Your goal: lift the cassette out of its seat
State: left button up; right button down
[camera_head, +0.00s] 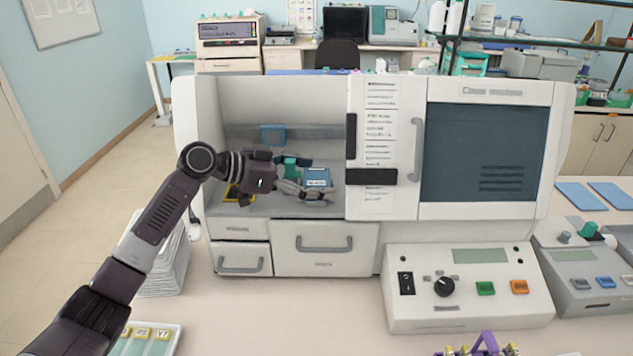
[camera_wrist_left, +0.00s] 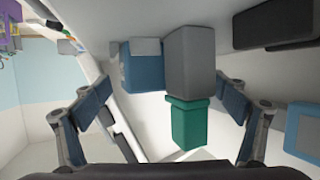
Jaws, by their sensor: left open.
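My left gripper (camera_head: 312,181) is open inside the open left bay of the white stainer (camera_head: 190,125). A blue piece with a pale label (camera_head: 318,177) shows by its fingers; I cannot tell whether this is the cassette. A green block (camera_head: 291,163) shows just behind the gripper. In the left wrist view, the open gripper (camera_wrist_left: 168,92) has its two fingers spread apart. A blue block (camera_wrist_left: 143,68), a grey block (camera_wrist_left: 189,62) and the green block (camera_wrist_left: 189,124) show between them, with no clear contact. The seat is not clearly visible. My right gripper is not in view.
A blue square part (camera_head: 272,135) sits on the bay's back rail. The stainer's sliding door (camera_head: 384,205) bounds the bay on the right, with drawers (camera_head: 325,262) below. A control box (camera_head: 465,315), a slide tray (camera_head: 172,345) and a purple rack (camera_head: 488,345) stand in front.

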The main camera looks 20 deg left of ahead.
pick_arm(q)
jog(key=shift+c, duration=0.4)
jog(key=c, duration=1.3)
jog(key=shift+r, duration=0.1)
